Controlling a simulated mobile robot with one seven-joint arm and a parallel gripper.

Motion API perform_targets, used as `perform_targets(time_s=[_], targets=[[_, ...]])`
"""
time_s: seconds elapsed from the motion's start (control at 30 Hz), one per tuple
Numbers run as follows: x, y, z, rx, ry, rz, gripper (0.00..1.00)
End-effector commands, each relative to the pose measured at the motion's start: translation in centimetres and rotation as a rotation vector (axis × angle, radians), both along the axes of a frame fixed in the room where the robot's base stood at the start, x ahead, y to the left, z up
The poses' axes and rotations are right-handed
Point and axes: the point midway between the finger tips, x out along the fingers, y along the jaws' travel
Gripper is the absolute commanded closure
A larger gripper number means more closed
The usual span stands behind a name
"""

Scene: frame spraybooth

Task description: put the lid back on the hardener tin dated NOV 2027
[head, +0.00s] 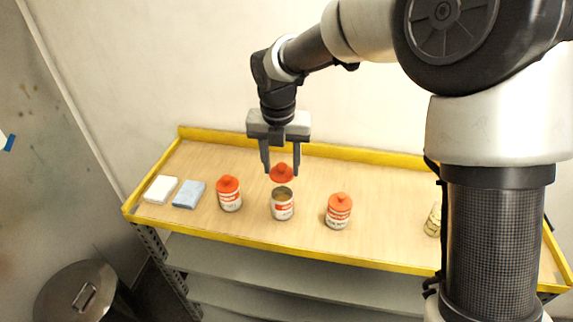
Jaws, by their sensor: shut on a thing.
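My gripper (281,172) points down and is shut on an orange lid (281,175). It holds the lid above and slightly behind the mouth of the middle tin, as seen in the head view. The middle tin (283,211) is white with an orange band and stands open and upright on the shelf. Its inside shows below the lid, and the two look apart. A similar tin (230,203) with an orange lid on stands to its left. Another lidded tin (338,219) stands to its right. The dates on the labels are too small to read.
A white folded cloth (161,189) and a blue one (188,194) lie at the shelf's left end. A pale jar (433,221) stands at right, partly hidden by my arm. A yellow rim (330,258) edges the wooden shelf. A lidded metal bin (75,292) stands lower left.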

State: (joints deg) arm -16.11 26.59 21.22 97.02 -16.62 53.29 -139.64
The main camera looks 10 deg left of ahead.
Motion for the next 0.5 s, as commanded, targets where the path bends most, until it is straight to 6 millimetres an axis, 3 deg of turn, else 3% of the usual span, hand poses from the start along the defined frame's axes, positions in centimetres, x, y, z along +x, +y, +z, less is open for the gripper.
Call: perform_targets(time_s=[0.5], targets=[[0.0,0.0,-4.5,0.000,0.000,-0.003,0.76]])
